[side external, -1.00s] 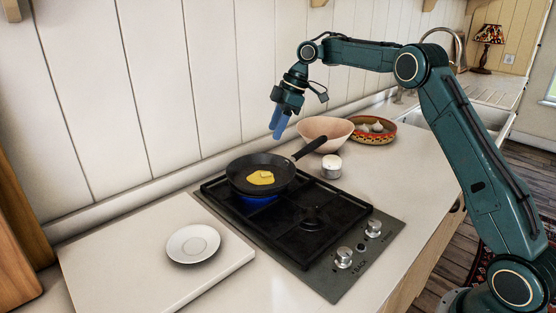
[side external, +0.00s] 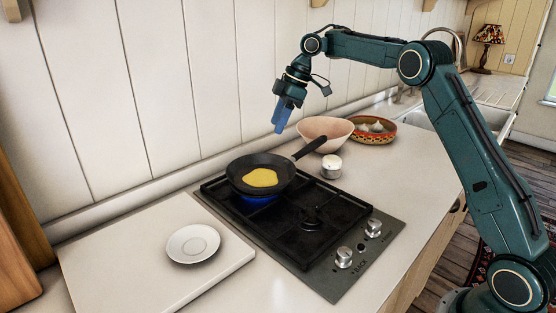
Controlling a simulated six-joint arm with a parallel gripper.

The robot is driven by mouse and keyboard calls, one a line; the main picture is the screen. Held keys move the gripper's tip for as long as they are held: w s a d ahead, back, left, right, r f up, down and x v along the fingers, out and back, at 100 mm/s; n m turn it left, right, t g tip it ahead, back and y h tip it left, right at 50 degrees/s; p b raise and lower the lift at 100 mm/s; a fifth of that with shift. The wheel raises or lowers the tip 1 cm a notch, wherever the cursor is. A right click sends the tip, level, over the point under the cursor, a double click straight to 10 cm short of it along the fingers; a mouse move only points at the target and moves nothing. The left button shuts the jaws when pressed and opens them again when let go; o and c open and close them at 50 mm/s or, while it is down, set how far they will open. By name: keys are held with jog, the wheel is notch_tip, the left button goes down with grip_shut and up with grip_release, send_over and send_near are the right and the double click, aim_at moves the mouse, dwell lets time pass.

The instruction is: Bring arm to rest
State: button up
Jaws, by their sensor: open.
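My gripper (side external: 280,122) hangs above the back of the counter, behind the hob, with its blue fingers pointing down. It is open and holds nothing that I can see. The fingers overlap in this view, so the gap between them is hidden. Below and to its left, a black frying pan (side external: 240,184) sits on the back left burner, with a blue flame showing under it. A flat yellow patch of food (side external: 260,178) lies in the pan. The pan's handle points to the upper right, below my gripper and apart from it.
A pink bowl (side external: 322,132) and a patterned bowl (side external: 372,136) with garlic stand right of my gripper. A small white jar (side external: 331,164) is by the hob (side external: 350,272). A white saucer (side external: 193,243) lies on a board (side external: 105,262). The panelled wall is close behind.

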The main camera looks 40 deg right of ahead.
jog(key=s+a+r+m+t+h, duration=0.1)
jog(key=s+a+r+m, duration=0.3)
jog(key=s, duration=0.5)
jog(key=s+a+r+m+t, duration=0.15)
jog(key=s+a+r, duration=0.25)
jog(key=s+r, duration=0.4)
jog(key=s+d+f+m+h, duration=0.1)
jog(key=s+f, duration=0.4)
jog(key=s, duration=0.7)
jog(key=s+f+m+h, duration=0.1)
jog(key=s+f+m, duration=0.3)
jog(key=s, duration=0.7)
jog(key=shift+s+d+f+h, duration=0.35)
jog(key=shift+f+h, duration=0.05)
jog(key=shift+f, duration=0.1)
